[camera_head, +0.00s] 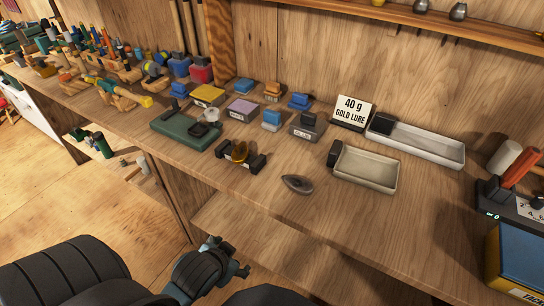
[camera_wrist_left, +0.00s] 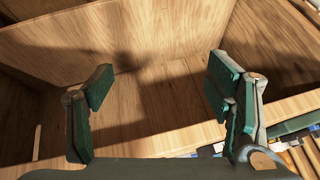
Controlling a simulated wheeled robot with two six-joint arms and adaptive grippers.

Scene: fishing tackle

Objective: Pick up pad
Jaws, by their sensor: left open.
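No thing is plainly marked as the pad. A flat dark green pad-like block (camera_head: 172,130) lies on the workbench left of centre, with a small black item (camera_head: 205,129) and a pale round piece on it. Behind it are small flat blocks, one yellow-topped (camera_head: 208,94) and one purple-topped (camera_head: 242,106). I cannot tell which of these is the pad. My left gripper (camera_head: 226,258) is low in front of the bench edge, well away from them. In the left wrist view the left gripper (camera_wrist_left: 160,88) is open and empty, over bare wood. My right gripper is not in view.
A grey lure (camera_head: 297,184) and a black holder (camera_head: 237,160) are near the bench's front edge. A beige tray (camera_head: 365,184), a longer tray (camera_head: 450,149) and a "40 g GOLD LURE" sign (camera_head: 350,110) stand right. A lower shelf (camera_head: 255,225) sits beneath.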

